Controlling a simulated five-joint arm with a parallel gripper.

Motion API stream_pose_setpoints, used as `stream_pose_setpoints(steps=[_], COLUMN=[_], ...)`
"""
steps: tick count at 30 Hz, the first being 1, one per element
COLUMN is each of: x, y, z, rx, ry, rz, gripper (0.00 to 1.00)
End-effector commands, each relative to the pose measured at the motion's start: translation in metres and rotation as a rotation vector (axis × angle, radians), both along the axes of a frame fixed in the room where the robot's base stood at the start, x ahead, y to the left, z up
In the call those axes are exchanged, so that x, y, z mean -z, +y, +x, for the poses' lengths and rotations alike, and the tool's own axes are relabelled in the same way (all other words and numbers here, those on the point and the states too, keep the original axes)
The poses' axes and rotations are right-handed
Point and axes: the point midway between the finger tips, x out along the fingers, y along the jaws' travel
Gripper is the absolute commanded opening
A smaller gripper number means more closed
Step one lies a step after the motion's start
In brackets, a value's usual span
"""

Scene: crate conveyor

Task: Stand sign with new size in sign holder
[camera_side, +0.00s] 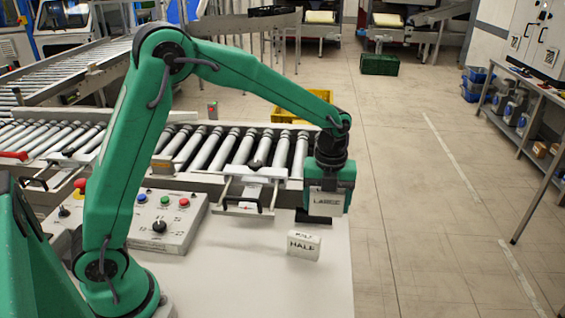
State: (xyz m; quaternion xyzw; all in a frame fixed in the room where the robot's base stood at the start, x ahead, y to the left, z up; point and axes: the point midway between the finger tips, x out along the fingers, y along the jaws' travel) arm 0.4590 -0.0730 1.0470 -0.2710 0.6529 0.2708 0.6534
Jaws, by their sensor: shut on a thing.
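My gripper (318,214) is above the right end of the white table, beside the conveyor. It is shut on a small white sign (326,200) with dark lettering that looks like "LARGE". The fingers' hold on it is partly hidden. A white sign marked "HALF" (303,246) stands on the table just below and in front of my gripper, apart from it. A pale bracket (250,190) with dark handles at the conveyor's near edge, left of my gripper, may be the sign holder; I cannot tell for sure.
The roller conveyor (205,150) runs behind the table (250,285). A control box (165,222) with coloured buttons and a dark knob stands on the table's left part. A yellow crate (320,96) is behind the conveyor. The table's front middle is clear.

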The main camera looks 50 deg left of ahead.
Motion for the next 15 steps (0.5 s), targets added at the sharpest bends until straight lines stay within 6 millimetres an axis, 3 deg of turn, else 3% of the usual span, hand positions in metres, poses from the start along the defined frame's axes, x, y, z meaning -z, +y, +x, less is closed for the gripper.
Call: stream_pose_setpoints(steps=[15], x=[0.049], y=[0.071], z=[0.040], rx=[-0.003], ry=[0.001], rz=[0.000], gripper=[0.48])
